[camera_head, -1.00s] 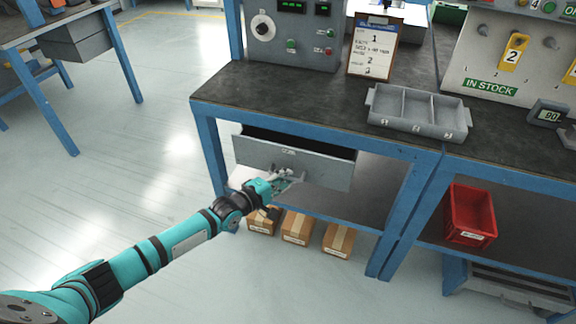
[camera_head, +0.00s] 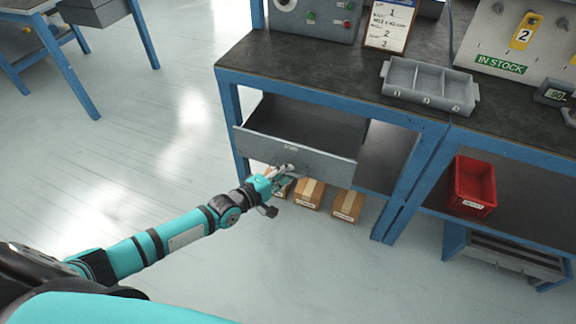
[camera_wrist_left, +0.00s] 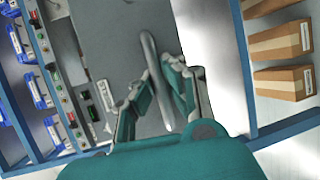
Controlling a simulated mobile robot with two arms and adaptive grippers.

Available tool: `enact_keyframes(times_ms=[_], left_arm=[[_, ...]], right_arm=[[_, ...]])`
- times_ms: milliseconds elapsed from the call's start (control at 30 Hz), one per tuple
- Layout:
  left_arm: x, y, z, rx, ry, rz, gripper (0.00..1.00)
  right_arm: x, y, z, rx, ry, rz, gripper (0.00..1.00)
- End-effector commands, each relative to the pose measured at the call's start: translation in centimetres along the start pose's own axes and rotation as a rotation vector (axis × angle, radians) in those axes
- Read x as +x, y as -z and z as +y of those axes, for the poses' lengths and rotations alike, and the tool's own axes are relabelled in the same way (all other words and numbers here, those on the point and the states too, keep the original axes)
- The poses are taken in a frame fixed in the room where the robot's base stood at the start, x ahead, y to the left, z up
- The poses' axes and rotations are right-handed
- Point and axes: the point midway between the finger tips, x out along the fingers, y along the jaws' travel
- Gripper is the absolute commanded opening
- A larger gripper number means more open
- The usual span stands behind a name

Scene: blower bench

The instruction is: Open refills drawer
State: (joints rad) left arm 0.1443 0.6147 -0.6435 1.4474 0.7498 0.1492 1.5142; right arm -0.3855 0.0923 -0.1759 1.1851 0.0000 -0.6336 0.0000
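The grey drawer (camera_head: 300,154) under the dark bench top is pulled out, and its inside shows as an empty dark space. Its front carries a small label, too small to read surely. My left gripper (camera_head: 284,173) is at the drawer front. In the left wrist view the drawer's bar handle (camera_wrist_left: 152,65) runs between the two fingers of the left gripper (camera_wrist_left: 157,85), which are closed around it. The grip partly hides the handle in the head view. My right gripper is not in view.
A red bin (camera_head: 471,187) sits on the shelf to the right. A grey divided tray (camera_head: 428,88) stands on the bench top (camera_head: 300,62). The floor in front of the drawer is clear.

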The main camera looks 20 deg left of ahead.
Motion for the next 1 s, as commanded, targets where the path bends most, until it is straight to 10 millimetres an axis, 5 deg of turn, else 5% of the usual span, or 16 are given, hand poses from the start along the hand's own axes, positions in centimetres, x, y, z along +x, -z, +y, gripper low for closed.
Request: enact_keyframes(times_ms=[467, 700, 1000], left_arm=[[-0.18, -0.02, 0.24, -0.003, -0.007, 0.001, 0.00], [-0.20, -0.05, 0.14, -0.001, -0.004, 0.001, 0.34], [-0.46, -0.05, 0.01, 0.000, -0.002, 0.001, 0.34]], right_arm=[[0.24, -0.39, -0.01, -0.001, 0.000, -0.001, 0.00], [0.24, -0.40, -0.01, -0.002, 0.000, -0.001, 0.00], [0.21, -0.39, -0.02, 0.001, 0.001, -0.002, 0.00]])
